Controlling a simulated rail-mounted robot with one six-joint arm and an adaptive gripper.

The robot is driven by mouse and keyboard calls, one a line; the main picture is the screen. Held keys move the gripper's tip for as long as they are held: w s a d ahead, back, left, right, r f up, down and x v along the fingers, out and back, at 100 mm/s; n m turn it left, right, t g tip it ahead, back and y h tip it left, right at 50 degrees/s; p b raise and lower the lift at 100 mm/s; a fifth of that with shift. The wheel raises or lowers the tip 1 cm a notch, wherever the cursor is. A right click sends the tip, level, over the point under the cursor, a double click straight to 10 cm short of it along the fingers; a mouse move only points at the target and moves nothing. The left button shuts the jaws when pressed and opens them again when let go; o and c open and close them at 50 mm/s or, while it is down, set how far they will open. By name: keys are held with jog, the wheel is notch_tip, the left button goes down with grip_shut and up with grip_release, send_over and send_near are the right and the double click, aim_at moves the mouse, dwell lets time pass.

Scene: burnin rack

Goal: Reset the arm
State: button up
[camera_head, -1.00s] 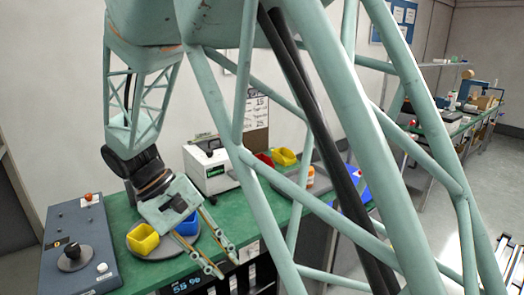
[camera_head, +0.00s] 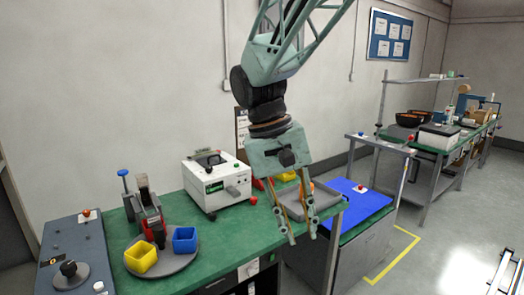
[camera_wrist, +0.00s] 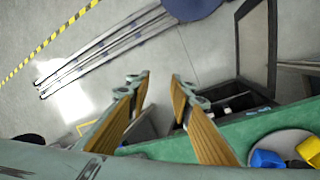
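My gripper (camera_head: 301,236) hangs from the arm in front of the green workbench (camera_head: 225,245), with its fingers pointing down. In the wrist view my gripper (camera_wrist: 160,88) has its two wood-toned fingers spread apart, with nothing between them. Grey floor shows between and beyond the fingertips. The arm's green lattice link rises to the top edge of the head view.
A blue mat (camera_head: 355,199) lies to the right. Open floor (camera_head: 440,235) lies farther right.

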jog(key=s+d+r+m, duration=0.1)
jog(key=s+d+r, duration=0.1)
jog(key=d+r, duration=0.25)
jog(key=s+d+t+y, duration=0.1)
jog(key=s+d+t, duration=0.1)
jog(key=s, duration=1)
jog(key=s+d+t+y+b, duration=0.1)
jog(key=s+d, duration=0.4)
jog(key=s, duration=0.7)
jog(key=shift+s+d+r+n+t+y, duration=0.35)
jog(key=shift+t+y, duration=0.25)
jog(key=shift+t, duration=0.3)
